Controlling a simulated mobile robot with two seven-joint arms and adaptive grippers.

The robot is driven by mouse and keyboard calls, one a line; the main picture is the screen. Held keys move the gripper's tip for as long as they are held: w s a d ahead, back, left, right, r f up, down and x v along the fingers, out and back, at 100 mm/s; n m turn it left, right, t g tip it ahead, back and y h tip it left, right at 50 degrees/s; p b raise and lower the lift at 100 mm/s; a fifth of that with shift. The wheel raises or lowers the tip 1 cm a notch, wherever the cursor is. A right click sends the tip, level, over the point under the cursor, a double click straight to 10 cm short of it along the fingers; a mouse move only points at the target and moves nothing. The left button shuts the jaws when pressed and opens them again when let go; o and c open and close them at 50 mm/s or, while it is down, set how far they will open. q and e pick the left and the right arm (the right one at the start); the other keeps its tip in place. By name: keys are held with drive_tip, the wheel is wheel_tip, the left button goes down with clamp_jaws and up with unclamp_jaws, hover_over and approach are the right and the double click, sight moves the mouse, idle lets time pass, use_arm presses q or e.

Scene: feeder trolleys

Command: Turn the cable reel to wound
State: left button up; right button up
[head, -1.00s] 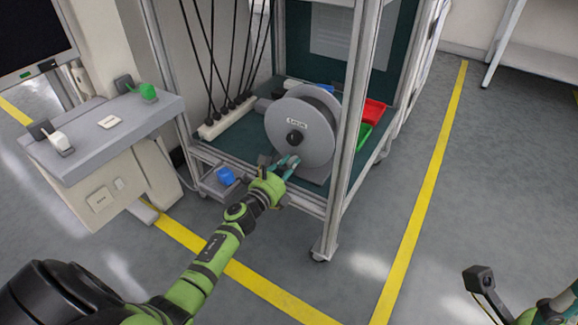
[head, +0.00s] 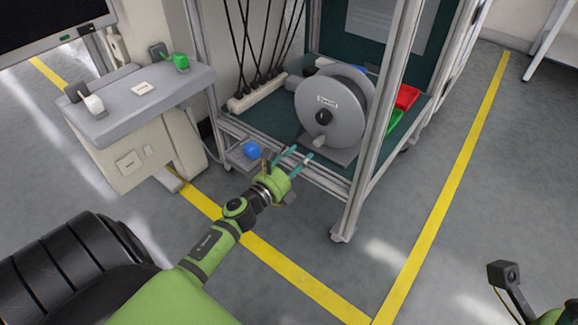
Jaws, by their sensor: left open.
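The grey cable reel (head: 345,101) stands upright on the trolley's lower deck, with a dark hub and a small label on its face. Its pale crank knob (head: 320,142) sits below the hub. My left gripper (head: 302,155) is open, its two teal fingers pointing at the reel's lower part. In the picture the fingertips lie just below the knob; they hold nothing, and the exact gap in depth is hard to judge. My right gripper's fingers are outside the picture; only part of that arm shows at the lower right.
The trolley's front post (head: 385,120) rises right of the reel. Red (head: 405,97) and green bins lie behind it. A white strip with black cables (head: 258,95) is left of the reel. A blue knob (head: 251,150) and a grey console (head: 140,95) are further left.

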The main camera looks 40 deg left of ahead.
use_arm(q)
drive_tip(key=s, duration=0.4)
drive_tip(key=shift+a, duration=0.1)
idle(0.3)
